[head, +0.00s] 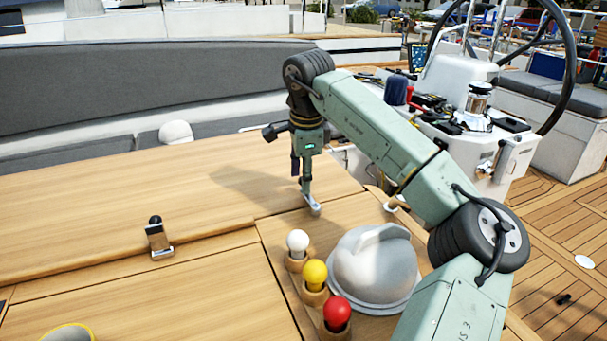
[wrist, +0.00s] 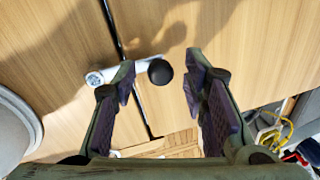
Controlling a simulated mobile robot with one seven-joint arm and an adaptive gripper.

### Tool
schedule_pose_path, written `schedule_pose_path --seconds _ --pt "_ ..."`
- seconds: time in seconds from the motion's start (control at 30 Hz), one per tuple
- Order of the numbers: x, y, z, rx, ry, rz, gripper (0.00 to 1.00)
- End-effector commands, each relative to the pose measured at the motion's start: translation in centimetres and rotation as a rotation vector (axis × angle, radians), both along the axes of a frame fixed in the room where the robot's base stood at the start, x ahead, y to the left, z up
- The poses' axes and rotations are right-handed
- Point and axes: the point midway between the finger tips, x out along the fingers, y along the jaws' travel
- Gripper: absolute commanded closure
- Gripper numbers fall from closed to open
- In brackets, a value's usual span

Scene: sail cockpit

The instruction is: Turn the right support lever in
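The right support lever is a short silver bar with a black ball knob. In the wrist view the lever (wrist: 103,76) lies across the dark seam between two wooden panels, pivot end left and knob right. In the head view its silver part (head: 314,208) shows just below my gripper (head: 303,184). My gripper is open in the wrist view (wrist: 160,66), with the knob between its fingertips, nearer the left one. The left fingertip overlaps the bar; I cannot tell whether it touches. The left lever (head: 157,238) stands on the table at left, black knob up.
White, yellow (head: 314,275) and red (head: 337,313) bulb-like pieces sit in wooden holders, beside a grey dome (head: 376,268), right of the seam. The steering pedestal (head: 468,130) and wheel stand at back right. The tabletop between the levers is clear.

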Motion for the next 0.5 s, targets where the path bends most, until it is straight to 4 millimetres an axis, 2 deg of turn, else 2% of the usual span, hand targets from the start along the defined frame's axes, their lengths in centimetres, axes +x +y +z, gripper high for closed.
schedule_pose_path --seconds 0.1,0.5 --pt "0.00 0.00 0.02 0.000 0.000 0.000 0.62" --pt "0.00 0.00 0.04 0.000 0.000 0.000 0.88"
